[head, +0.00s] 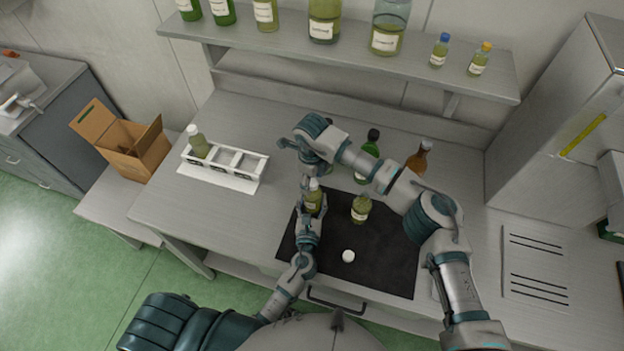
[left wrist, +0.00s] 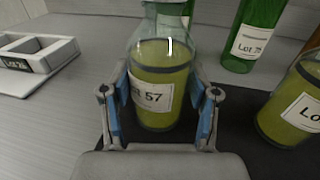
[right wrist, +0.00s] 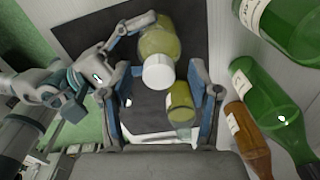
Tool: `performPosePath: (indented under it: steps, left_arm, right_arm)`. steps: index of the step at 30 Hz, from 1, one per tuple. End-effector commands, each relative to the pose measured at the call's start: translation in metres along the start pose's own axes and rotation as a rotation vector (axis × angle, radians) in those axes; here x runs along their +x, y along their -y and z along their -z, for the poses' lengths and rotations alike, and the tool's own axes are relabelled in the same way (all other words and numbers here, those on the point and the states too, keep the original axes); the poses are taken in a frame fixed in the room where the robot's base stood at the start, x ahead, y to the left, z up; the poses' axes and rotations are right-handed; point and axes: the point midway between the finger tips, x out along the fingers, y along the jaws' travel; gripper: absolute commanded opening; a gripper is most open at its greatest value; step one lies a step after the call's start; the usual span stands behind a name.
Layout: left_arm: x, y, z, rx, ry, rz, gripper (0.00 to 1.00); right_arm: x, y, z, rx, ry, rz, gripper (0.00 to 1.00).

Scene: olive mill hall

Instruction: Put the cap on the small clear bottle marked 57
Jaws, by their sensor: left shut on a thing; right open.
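The small clear bottle marked 57 (left wrist: 155,78) holds yellow-green liquid and stands upright over the dark mat (head: 394,262). My left gripper (left wrist: 160,100) is shut around its body; it also shows in the head view (head: 309,210). A white cap (right wrist: 158,72) sits at the top of this bottle (right wrist: 157,42) in the right wrist view. Whether it is fully seated cannot be told; the left wrist view cuts off the bottle's top. My right gripper (right wrist: 155,82) is open, its fingers on either side of the cap and apart from it. It is above the bottle in the head view (head: 312,170).
A similar uncapped-looking bottle (head: 361,208) stands to the right on the mat. A loose white cap (head: 348,256) lies nearer the front. A green bottle (head: 371,146) and a brown bottle (head: 417,160) stand behind. A white rack (head: 246,183) holds a capped bottle (head: 197,142) at left.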

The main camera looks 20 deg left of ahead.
Motion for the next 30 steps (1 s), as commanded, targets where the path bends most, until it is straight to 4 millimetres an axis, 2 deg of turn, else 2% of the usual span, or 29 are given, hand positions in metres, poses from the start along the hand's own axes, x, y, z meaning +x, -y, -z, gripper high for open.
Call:
performPosePath:
  steps: [15,21,30]
  left_arm:
    - [0.0,0.0,-0.001,0.0,0.002,0.0,0.0]
    - [0.001,0.0,-0.001,0.0,0.002,0.0,0.0]
    - [0.0,0.0,-0.001,0.0,0.002,0.0,0.0]
  right_arm:
    - [-0.097,0.002,-0.002,0.001,0.001,0.002,0.62]
    - [-0.113,0.001,-0.002,0.001,-0.001,-0.001,0.62]
    - [-0.114,0.001,-0.002,0.001,0.0,-0.001,0.62]
